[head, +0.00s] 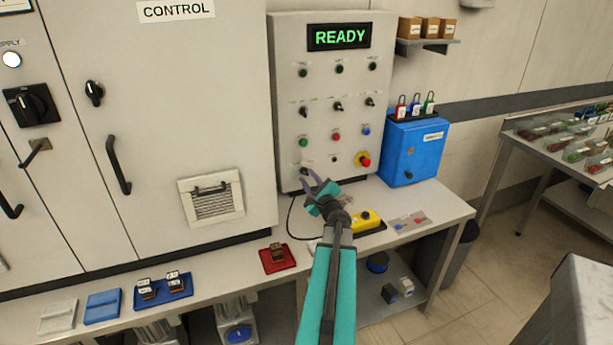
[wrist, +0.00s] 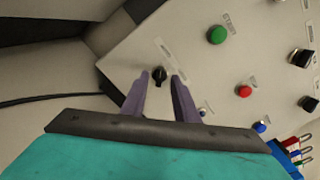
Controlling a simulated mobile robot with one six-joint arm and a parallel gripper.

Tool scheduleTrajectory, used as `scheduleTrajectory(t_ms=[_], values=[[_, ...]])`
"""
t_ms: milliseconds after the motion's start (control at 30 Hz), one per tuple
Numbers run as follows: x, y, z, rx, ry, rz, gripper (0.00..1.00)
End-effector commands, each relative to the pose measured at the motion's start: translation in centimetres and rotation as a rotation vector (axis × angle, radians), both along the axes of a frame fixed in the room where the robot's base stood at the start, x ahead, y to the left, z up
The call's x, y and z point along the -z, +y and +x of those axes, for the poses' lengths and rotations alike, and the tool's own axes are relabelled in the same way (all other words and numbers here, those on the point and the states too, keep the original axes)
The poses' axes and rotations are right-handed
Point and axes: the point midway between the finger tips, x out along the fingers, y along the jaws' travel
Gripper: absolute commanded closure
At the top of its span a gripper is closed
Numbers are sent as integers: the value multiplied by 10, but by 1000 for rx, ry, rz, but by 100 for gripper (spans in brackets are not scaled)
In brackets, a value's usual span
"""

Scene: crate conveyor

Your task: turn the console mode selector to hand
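The grey console (head: 284,120) stands upright on the bench, with a green READY display (head: 340,37) at its top. Its lower left corner carries a small black selector knob (head: 304,170), which also shows in the wrist view (wrist: 159,76). The label beside it is too small to read. My gripper (head: 307,181) is at that corner. In the wrist view my gripper (wrist: 161,79) has its two purple fingers apart, one on each side of the knob, with gaps visible. Whether a finger touches it, I cannot tell.
Green, red and blue buttons and other black switches cover the console above the knob. A red emergency button (head: 365,161) sits at its lower right. A blue lock box (head: 414,152) and a yellow pendant (head: 367,220) are right of my arm. Tall cabinets stand left.

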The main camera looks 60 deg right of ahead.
Motion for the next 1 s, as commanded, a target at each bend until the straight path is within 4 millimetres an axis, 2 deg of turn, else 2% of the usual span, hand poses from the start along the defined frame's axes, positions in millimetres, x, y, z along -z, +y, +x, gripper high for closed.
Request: scheduleTrajectory(t_ms=[233, 667, 833, 1000], values=[[0, -11, 15, -1, 0, 0, 73], [0, -13, 18, 1, 1, 0, 73], [0, -14, 18, 1, 1, 0, 98], [0, -14, 17, 1, 1, 0, 100]])
